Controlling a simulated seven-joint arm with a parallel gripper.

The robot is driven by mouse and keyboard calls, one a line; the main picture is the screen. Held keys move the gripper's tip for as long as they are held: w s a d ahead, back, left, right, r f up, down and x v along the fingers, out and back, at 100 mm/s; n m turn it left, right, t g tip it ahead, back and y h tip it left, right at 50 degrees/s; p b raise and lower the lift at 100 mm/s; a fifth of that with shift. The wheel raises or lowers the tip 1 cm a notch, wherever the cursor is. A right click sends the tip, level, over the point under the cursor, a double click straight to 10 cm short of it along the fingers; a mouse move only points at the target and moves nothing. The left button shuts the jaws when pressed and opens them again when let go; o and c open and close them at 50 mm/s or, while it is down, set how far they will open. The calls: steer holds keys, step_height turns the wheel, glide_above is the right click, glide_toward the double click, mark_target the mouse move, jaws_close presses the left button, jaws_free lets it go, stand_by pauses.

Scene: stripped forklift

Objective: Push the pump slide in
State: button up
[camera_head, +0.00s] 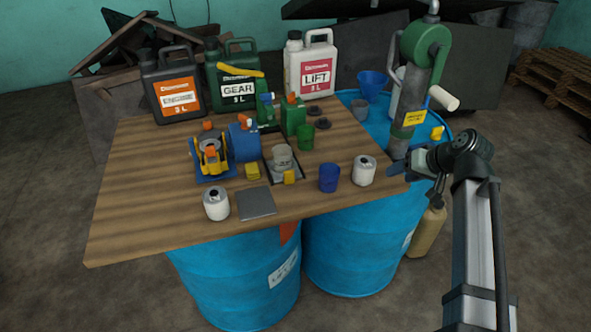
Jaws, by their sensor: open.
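The hand pump (415,85) stands upright at the right on a blue drum, with a green crank housing, a grey body and a pale crank handle (443,97). A small yellow part (437,132) shows just right of the pump's lower body; I cannot tell whether it is the slide or how far in the slide sits. My gripper (400,170) is open, low beside the foot of the pump near the table's right edge. Its fingers are small and partly hidden by the wrist, so I cannot tell whether they touch the pump.
The wooden tabletop (135,215) holds a blue and yellow device (213,156), white cans (216,204), a blue cup (329,178) and a grey plate (256,203). Several jugs (312,65) stand at the back. A blue funnel (371,84) is left of the pump. The tabletop's front left is clear.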

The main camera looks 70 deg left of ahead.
steer(key=s+a+r+n+g, duration=0.1)
steer(key=s+a+r+n, duration=0.1)
steer(key=s+a+r, duration=0.55)
steer(key=s+a+r+n+g, duration=0.1)
steer(key=s+a+r+n, duration=0.1)
steer(key=s+r, duration=1)
steer(key=t+h, duration=0.5)
steer(key=h, duration=0.2)
glide_above(289, 171)
step_height(289, 171, down, 8)
step_height(289, 171, down, 13)
steer(key=shift+f, duration=0.2)
jaws_close()
